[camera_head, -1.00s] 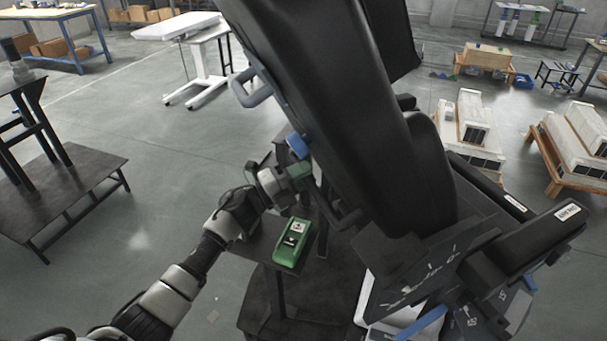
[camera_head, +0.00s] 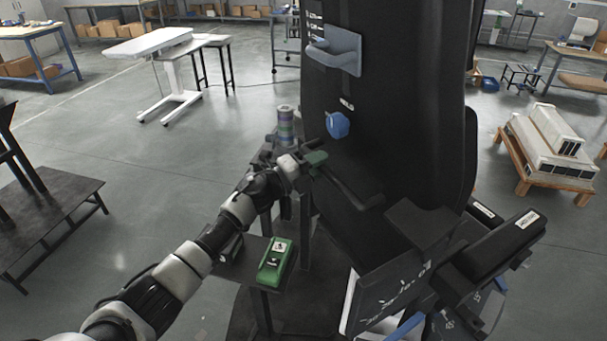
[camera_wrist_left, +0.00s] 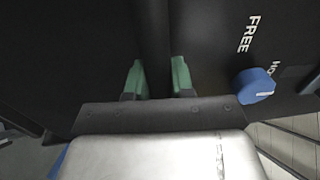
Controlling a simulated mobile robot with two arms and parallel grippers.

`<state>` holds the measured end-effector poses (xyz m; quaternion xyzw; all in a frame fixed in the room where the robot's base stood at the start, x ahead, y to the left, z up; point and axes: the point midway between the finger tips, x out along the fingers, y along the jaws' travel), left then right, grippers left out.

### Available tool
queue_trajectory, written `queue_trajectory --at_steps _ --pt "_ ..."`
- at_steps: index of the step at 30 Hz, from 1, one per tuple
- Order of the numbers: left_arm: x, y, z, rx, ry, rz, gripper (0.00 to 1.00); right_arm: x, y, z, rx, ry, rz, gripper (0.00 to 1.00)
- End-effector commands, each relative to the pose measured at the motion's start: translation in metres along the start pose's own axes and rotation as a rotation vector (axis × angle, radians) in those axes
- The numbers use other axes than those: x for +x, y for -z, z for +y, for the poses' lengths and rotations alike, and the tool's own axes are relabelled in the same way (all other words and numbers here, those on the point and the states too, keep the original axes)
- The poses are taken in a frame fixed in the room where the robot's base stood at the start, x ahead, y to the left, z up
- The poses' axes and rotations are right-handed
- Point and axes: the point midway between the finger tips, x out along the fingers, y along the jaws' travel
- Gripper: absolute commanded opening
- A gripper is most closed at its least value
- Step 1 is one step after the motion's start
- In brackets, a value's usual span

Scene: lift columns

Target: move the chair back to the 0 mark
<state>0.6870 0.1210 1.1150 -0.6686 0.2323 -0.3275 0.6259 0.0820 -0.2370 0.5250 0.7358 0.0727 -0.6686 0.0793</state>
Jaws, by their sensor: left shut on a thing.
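The chair's large black back (camera_head: 405,100) stands nearly upright in the head view. A dark plate with white scale marks and a 0 (camera_head: 400,292) sits low by the armrest; I cannot tell which mark the back is at. My left gripper (camera_head: 314,160) is at the chair's side, its green fingers shut on a dark bar (camera_head: 350,188). In the left wrist view the fingers (camera_wrist_left: 156,80) lie either side of this bar (camera_wrist_left: 153,35). A blue knob (camera_head: 338,125) is just above it; the wrist view shows this knob (camera_wrist_left: 255,86) beside the word FREE. My right gripper is out of view.
A green device (camera_head: 275,262) lies on a small dark stand below my left arm. A colored cylinder stack (camera_head: 286,125) stands behind the gripper. A low dark table (camera_head: 50,215) is at left and a pallet with white units (camera_head: 548,140) at right.

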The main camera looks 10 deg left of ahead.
Motion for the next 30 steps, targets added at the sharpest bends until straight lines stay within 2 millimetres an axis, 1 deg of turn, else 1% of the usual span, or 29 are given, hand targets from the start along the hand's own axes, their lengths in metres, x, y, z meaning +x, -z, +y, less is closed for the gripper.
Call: queue_trajectory --at_steps 1,8,9,12,14,23,26,30 --pt "0.004 0.001 -0.005 0.001 0.009 0.003 0.0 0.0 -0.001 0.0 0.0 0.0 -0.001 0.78" --pt "0.004 0.001 -0.007 0.002 0.011 0.004 0.0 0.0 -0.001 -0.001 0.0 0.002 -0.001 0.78" --pt "0.004 0.001 -0.007 0.002 0.012 0.004 0.25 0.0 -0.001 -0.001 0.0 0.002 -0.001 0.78" --pt "0.004 0.001 -0.007 0.003 0.011 0.004 0.4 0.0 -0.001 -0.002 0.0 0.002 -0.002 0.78" --pt "0.004 0.001 -0.006 0.003 0.01 0.004 0.48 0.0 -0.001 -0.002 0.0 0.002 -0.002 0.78" --pt "0.0 0.001 -0.003 0.003 0.005 0.003 0.48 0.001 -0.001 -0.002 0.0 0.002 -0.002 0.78" --pt "-0.009 0.0 -0.001 0.005 0.004 0.002 0.48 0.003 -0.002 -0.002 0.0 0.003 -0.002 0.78" --pt "-0.036 0.0 0.001 0.005 0.002 0.003 0.48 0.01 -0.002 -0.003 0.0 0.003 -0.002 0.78"
